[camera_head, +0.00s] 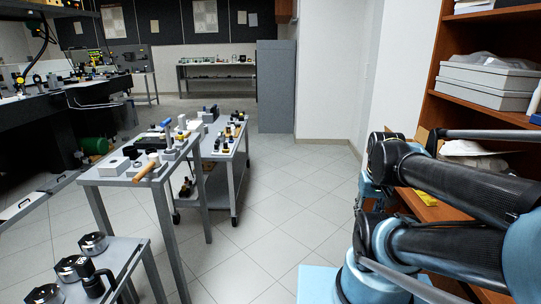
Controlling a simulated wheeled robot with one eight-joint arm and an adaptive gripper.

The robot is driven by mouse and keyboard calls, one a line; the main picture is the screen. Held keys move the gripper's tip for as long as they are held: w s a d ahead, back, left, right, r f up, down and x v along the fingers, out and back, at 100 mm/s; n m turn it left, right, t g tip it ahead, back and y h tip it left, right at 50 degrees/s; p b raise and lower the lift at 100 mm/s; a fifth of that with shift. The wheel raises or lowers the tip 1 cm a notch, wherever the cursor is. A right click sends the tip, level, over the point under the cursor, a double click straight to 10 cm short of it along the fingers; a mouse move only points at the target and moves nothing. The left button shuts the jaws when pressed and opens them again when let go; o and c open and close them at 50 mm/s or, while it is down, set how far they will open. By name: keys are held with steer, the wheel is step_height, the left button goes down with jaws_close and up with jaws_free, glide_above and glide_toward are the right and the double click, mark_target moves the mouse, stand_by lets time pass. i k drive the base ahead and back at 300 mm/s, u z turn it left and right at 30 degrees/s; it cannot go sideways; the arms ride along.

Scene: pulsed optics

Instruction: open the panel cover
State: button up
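I cannot make out a panel cover anywhere in this view. A plain grey cabinet (276,86) stands at the back, but I cannot tell whether it has a cover. My blue and black arm links fill the right side, in front of a brown wooden shelf (452,75). My gripper does not show, so its state and its place relative to any panel are hidden.
Two grey worktables carry small optics parts: a near one (118,178) and one behind it (243,146). A low bench with round metal parts (92,243) is at bottom left. A dark optical table (60,108) stands farther left. The tiled floor (290,195) in the middle is clear.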

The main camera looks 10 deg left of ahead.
mark_target(153, 127)
steer(key=u, duration=0.35)
steer(key=i, duration=1.05)
steer(key=u, duration=1.1)
steer(key=i, duration=0.95)
steer(key=u, duration=0.6)
